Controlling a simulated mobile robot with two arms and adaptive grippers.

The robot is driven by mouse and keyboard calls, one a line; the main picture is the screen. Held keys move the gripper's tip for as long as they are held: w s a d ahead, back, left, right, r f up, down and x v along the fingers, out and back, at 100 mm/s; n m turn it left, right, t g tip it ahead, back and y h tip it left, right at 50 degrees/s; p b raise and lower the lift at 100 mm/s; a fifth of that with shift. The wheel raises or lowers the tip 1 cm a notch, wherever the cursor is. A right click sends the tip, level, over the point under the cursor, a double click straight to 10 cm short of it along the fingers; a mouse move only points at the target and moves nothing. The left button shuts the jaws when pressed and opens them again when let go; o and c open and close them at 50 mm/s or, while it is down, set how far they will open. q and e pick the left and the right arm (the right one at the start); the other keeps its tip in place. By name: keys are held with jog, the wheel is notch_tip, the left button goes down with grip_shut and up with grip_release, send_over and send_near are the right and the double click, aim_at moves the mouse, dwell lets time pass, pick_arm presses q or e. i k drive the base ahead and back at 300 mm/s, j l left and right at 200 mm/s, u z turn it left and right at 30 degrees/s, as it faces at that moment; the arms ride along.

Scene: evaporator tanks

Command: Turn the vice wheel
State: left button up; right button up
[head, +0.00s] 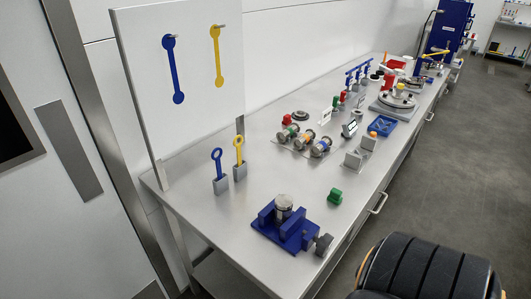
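A blue vice (271,236) sits on the near part of the metal bench. A round metal cylinder (284,206) stands upright between its jaws. The dark grey vice wheel (323,244) is on the right end of the vice, close to the bench's front edge. Neither of my grippers shows in the head view, and nothing touches the wheel.
The long metal bench (185,207) runs away to the upper right. Floor (440,200) right of the bench is clear.

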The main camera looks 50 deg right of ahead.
aim_at(324, 243)
jog(key=l+u, duration=0.3)
jog(key=l, duration=0.15)
jog(key=k+l+u, duration=0.15)
jog(key=l+u, duration=0.15)
jog(key=k+l+u, duration=0.15)
jog(key=l+u, duration=0.15)
jog(key=l, duration=0.2)
jog(key=k+l+u, duration=0.15)
jog(key=l+u, duration=0.15)
jog(key=k+l+u, duration=0.55)
jog(key=i+l, duration=0.1)
